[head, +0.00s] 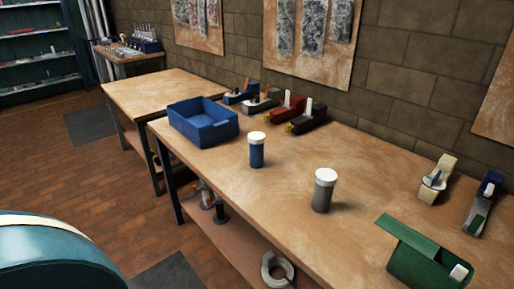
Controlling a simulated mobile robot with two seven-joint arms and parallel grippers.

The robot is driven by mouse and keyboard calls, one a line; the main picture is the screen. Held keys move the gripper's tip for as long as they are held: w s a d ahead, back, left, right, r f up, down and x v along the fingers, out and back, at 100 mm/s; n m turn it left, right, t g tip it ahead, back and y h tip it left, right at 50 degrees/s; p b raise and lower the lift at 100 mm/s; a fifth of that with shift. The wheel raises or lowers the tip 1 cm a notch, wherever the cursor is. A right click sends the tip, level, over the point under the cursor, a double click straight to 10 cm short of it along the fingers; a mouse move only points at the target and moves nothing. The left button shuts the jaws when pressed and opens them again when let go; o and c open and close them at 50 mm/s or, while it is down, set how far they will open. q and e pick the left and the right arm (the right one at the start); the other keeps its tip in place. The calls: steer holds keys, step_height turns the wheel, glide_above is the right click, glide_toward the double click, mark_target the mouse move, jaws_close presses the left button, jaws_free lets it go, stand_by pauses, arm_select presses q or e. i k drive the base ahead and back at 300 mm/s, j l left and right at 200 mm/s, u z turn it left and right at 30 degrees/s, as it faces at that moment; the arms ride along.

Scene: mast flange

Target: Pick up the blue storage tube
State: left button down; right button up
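The blue storage tube (257,153) stands upright on the wooden workbench (285,192), near its front edge. It has a white cap. A grey tube (323,192) of similar shape, also with a white cap, stands upright to its right and nearer to me. The two tubes are apart, with bare bench top between them. Neither of my grippers is in the head view.
A blue open bin (203,122) stands at the bench's left end. Several tool-like items, including a red one (287,108), line the wall. A green box (425,252) and tape dispensers (437,180) are at right. Items sit on the lower shelf. Brick floor (120,185) is open at left.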

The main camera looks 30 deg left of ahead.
mark_target(256, 152)
steer(key=j+z, duration=0.25)
steer(key=z, duration=0.25)
steer(key=j+z, duration=0.3)
steer(key=z, duration=0.2)
steer(key=k+j+z, duration=0.15)
steer(key=j, duration=0.2)
steer(key=j+z, duration=0.15)
steer(key=j, duration=0.2)
steer(key=k+j+z, duration=0.15)
steer(key=j, duration=0.15)
steer(key=k+j, duration=0.15)
steer(key=j, duration=0.2)
steer(key=k+j+z, duration=0.1)
steer(key=j, duration=0.25)
steer(key=k+j, duration=0.2)
steer(key=j, duration=0.15)
steer(key=z, duration=0.05)
